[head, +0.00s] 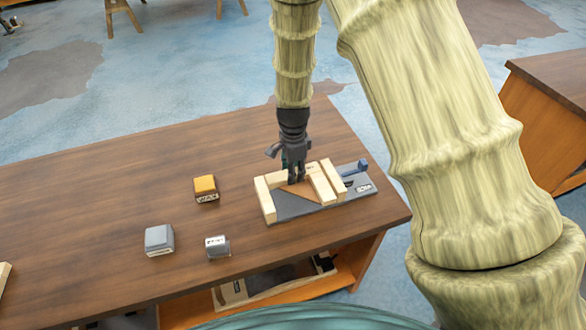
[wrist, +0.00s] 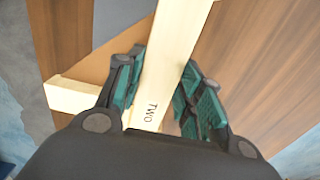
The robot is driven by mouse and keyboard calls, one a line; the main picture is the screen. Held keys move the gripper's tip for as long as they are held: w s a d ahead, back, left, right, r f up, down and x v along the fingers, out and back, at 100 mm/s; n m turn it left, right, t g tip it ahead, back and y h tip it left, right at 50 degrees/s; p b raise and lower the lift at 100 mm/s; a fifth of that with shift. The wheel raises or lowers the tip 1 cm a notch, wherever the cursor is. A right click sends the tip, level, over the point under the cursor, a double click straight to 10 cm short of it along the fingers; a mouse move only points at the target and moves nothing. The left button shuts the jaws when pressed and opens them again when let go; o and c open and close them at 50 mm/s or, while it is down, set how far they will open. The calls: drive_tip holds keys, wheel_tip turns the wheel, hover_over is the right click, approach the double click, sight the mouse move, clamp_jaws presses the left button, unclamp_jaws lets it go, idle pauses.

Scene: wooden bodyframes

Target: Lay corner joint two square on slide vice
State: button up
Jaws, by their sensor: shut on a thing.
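The slide vice (head: 295,211) is a grey plate with pale wooden bars and a blue handle (head: 355,168) near the front right of the bench. Corner joint two (head: 300,190) has pale bars and a brown triangular panel, and sits over the vice plate. My gripper (head: 293,180) points down and is shut on one of its bars. In the wrist view the bar marked TWO (wrist: 165,75) lies between my gripper's fingers (wrist: 160,85), with the brown panel (wrist: 98,62) beside it. I cannot tell whether the joint rests flat on the plate.
A yellow-topped block (head: 205,187), a grey block (head: 159,239) and a smaller grey block (head: 217,247) stand on the bench (head: 100,210) left of the vice. A tray (head: 235,293) sits on the shelf below. Another bench (head: 555,85) stands at the right.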

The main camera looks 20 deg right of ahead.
drive_tip(key=o, duration=1.3)
wheel_tip(320, 180, up, 13)
drive_tip(key=b, duration=0.3)
drive_tip(key=shift+r, duration=0.1)
